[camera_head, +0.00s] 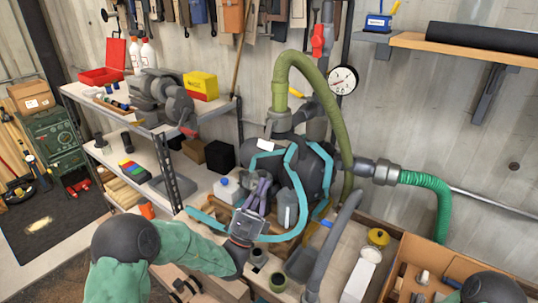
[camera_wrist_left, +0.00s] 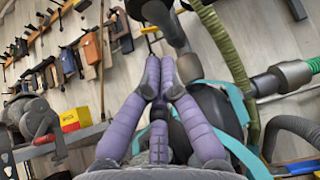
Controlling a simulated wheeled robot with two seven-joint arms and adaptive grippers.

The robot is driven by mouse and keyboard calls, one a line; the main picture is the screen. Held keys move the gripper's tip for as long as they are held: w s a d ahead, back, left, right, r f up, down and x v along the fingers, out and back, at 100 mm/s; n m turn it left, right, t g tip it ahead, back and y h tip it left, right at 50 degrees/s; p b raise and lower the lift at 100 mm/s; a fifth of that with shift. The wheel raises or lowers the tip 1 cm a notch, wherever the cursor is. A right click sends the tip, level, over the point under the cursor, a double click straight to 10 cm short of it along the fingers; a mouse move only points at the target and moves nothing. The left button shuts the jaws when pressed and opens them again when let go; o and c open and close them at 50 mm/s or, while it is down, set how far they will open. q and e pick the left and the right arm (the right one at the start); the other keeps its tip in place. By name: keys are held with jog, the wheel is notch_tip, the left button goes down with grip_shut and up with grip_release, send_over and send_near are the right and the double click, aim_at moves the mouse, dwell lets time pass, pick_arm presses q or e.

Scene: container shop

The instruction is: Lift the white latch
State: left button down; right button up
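A small white piece (camera_head: 265,144), which may be the white latch, sits on the upper front of the dark round tank (camera_head: 318,172). My left gripper (camera_head: 263,184) has purple fingers and is in front of the tank, below and apart from the white piece. In the left wrist view its fingertips (camera_wrist_left: 160,66) are drawn close together, with nothing seen between them. My right gripper is not in view.
Teal straps (camera_head: 297,190) wrap the tank. A green hose (camera_head: 330,95) arches over it, and a grey hose (camera_head: 330,245) rises to the right of my gripper. A metal shelf (camera_head: 150,122) with tools stands left. A cardboard box (camera_head: 440,262) is at lower right.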

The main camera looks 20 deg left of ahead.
aim_at(268, 135)
pick_arm(q)
jog(key=shift+w+d+r+b, duration=0.15)
jog(key=shift+w+r+b, duration=0.25)
jog(key=shift+r, duration=1.1)
jog(key=shift+w+d+r+b, duration=0.2)
jog(key=shift+w+r, duration=0.3)
jog(key=shift+r, duration=0.95)
jog(key=shift+w+d+r+b, duration=0.15)
jog(key=shift+w+r+b, duration=0.25)
jog(key=shift+r, duration=1.1)
